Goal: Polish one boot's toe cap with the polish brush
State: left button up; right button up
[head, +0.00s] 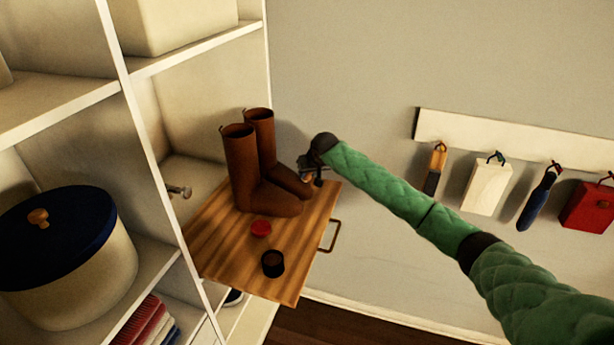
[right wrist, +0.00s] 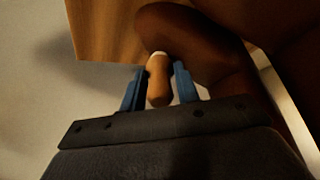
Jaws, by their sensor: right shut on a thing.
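A pair of brown boots (head: 262,192) stands upright on a wooden pull-out board, toes toward the right. My right gripper (head: 308,178) is at the toe of the farther boot. In the right wrist view my right gripper (right wrist: 160,88) is shut on the tan handle of the polish brush (right wrist: 158,80). The brush's pale far end shows against or very near the dark boot toe (right wrist: 190,42); contact cannot be told for sure. A dark open polish tin (head: 273,263) and a red lid (head: 261,228) lie on the board. My left gripper is not in view.
The wooden board (head: 222,250) has a metal handle (head: 330,236) on its right edge. White shelves (head: 135,140) with a lidded pot (head: 68,250) stand at left. A wall rail (head: 520,143) at right holds several hanging items.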

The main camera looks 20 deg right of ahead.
jog(key=shift+w+d+f, duration=0.1)
jog(key=shift+w+d, duration=0.05)
jog(key=shift+w, duration=0.05)
jog(key=shift+s+a+p, duration=0.55)
jog(key=shift+s+p, duration=0.2)
jog(key=shift+s+a, duration=0.65)
jog(key=shift+s, duration=0.1)
jog(key=shift+w, duration=0.1)
jog(key=shift+w+d, duration=1.25)
jog(key=shift+w, duration=0.15)
